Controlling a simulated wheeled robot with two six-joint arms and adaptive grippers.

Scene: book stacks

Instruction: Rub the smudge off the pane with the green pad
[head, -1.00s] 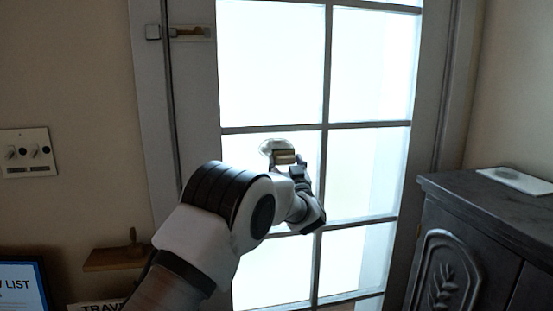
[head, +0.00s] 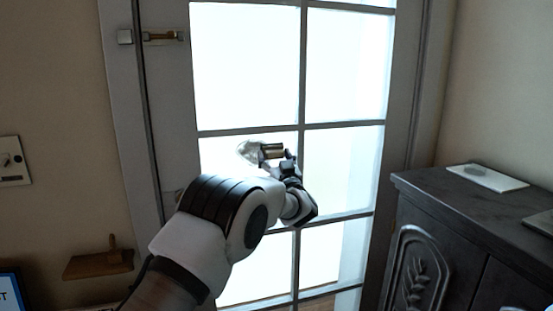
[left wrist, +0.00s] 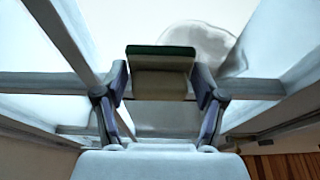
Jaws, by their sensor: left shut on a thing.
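The smudge (head: 249,152) is a pale greyish patch on a bright pane (head: 220,160) of the door, in the middle row, left column. My left gripper (head: 280,165) is shut on the pad (head: 272,149), which shows brownish in the head view, at the smudge's right edge. In the left wrist view the pad has a green face (left wrist: 161,50) on a tan block, held between both fingers. There the smudge (left wrist: 205,42) spreads behind the pad and to its right, partly hidden by it. I cannot tell whether the pad touches the glass. My right gripper is not in view.
Grey bars (head: 302,90) divide the door's panes. A dark carved cabinet (head: 440,215) stands at the right, with a white plate (head: 510,183) on top. A brass latch (head: 163,37) is at upper left.

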